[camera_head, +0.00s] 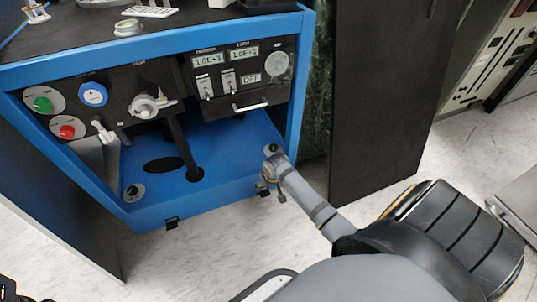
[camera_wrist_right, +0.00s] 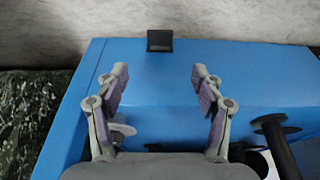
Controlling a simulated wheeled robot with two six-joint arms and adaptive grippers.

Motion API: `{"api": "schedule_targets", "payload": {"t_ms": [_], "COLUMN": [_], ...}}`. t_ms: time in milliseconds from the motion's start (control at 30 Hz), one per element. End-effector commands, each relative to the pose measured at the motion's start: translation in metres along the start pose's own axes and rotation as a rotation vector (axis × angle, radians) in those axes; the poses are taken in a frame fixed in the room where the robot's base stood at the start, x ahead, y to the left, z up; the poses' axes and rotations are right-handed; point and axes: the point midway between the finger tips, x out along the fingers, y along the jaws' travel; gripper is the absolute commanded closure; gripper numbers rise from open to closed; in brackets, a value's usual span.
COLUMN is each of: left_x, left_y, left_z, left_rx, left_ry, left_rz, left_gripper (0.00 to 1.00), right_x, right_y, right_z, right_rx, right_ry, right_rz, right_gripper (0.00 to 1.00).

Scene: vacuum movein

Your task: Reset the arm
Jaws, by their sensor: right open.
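My right arm comes in from the lower right in the head view. Its gripper (camera_head: 265,184) is small and partly hidden there, at the front right corner of the blue vacuum rig (camera_head: 215,204). In the right wrist view my right gripper (camera_wrist_right: 157,76) is open, its two padded fingers well apart. Nothing is held between the fingers; the rig's blue surface (camera_wrist_right: 160,105) shows behind them. A pale disc-like fitting (camera_wrist_right: 124,130) shows partly behind the left finger.
A black post (camera_head: 183,147) stands in the lower bay. A dark panel (camera_head: 375,100) stands right of the rig. Pale floor (camera_head: 235,245) lies in front.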

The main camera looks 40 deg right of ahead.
Motion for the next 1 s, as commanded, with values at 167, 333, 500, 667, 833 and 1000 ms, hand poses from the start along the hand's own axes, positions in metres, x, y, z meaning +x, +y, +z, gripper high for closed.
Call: {"api": "schedule_targets", "payload": {"t_ms": [167, 333, 500, 667, 833, 1000], "left_x": [0.0, 0.0, 0.0, 0.002, 0.003, -0.036], "left_y": [0.0, 0.0, 0.0, -0.001, -0.005, -0.005], "left_z": [0.0, 0.0, 0.0, 0.004, 0.062, 0.13], "left_rx": [0.0, 0.0, 0.0, -0.002, -0.026, -0.064], "left_ry": [0.0, 0.0, 0.0, -0.02, -0.311, -0.71], "left_rz": [0.0, 0.0, 0.0, -0.001, -0.016, -0.031], "left_gripper": [0.32, 0.32, 0.32, 0.32, 0.32, 0.32], "right_x": [-0.007, -0.007, -0.007, -0.012, -0.081, -0.21], "right_y": [0.0, 0.0, 0.0, -0.003, -0.045, -0.086], "right_z": [0.001, 0.001, 0.001, -0.002, -0.041, -0.082], "right_rx": [0.0, 0.0, 0.0, -0.006, -0.086, -0.154], "right_ry": [-0.002, -0.001, -0.001, 0.021, 0.348, 0.815], "right_rz": [0.0, 0.0, 0.0, -0.008, -0.119, -0.231], "right_gripper": [0.32, 0.32, 0.32, 0.32, 0.32, 0.32]}}
